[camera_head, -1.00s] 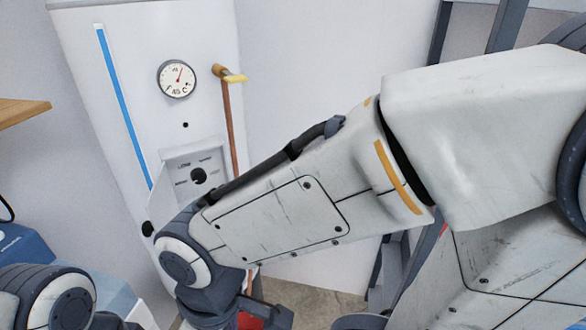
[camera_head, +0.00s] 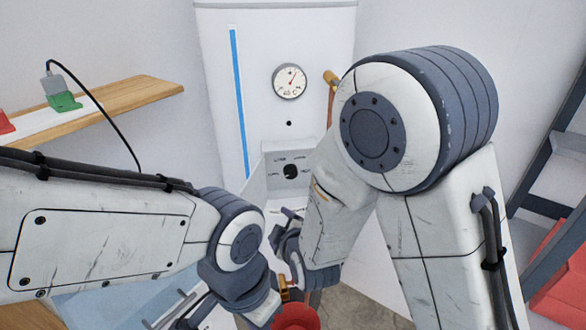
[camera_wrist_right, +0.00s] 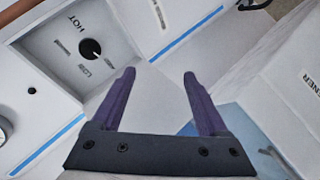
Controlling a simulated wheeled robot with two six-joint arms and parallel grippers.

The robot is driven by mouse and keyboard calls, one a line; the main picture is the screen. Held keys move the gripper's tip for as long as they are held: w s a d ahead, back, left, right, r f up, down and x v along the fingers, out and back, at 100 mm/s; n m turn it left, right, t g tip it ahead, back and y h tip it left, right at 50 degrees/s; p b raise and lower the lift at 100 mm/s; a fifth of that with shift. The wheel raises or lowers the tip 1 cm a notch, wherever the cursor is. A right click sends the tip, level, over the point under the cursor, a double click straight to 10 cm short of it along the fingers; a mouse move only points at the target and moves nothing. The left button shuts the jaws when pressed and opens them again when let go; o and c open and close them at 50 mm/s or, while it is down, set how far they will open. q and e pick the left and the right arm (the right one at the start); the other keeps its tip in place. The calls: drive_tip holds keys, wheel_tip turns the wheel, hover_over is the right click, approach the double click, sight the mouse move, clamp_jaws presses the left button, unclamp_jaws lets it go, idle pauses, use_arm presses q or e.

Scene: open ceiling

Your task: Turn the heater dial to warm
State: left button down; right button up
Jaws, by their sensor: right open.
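The heater (camera_head: 215,60) is a tall white unit with a blue stripe and a round gauge. Its dial (camera_head: 291,172) is a black round knob on a grey panel low on the front. In the right wrist view the dial (camera_wrist_right: 91,49) is at the upper left, among printed labels including HOT and LOW; its pointer is too small to read. My right gripper (camera_wrist_right: 160,74) is open and empty, its purple fingers apart from the dial. In the head view it is partly hidden below the panel. My left wrist (camera_head: 235,245) is left of it; its fingers are unclear.
A wooden shelf (camera_head: 140,92) with a green item (camera_head: 65,101) and cable is at left. A red round object (camera_head: 297,315) is at bottom centre. Dark metal framing (camera_head: 550,150) stands at right.

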sight(291, 175)
drive_tip(key=w+d+r+n+t+p, duration=0.1)
drive_tip(key=w+t, duration=0.1)
drive_tip(key=w, duration=0.2)
drive_tip(key=w+d+r+n+t+p, duration=0.1)
drive_tip(key=w+n+t+p, duration=0.1)
drive_tip(key=w, duration=0.2)
drive_tip(key=w+d+r+n+t+h+p, duration=0.1)
drive_tip(key=w+n+t+p, duration=0.1)
drive_tip(key=w, duration=0.2)
drive_tip(key=shift+w+r, duration=0.25)
drive_tip(key=shift+r, duration=0.15)
drive_tip(key=shift+w+a, duration=0.1)
drive_tip(key=shift+w, duration=0.5)
drive_tip(key=shift+f, duration=0.1)
clamp_jaws()
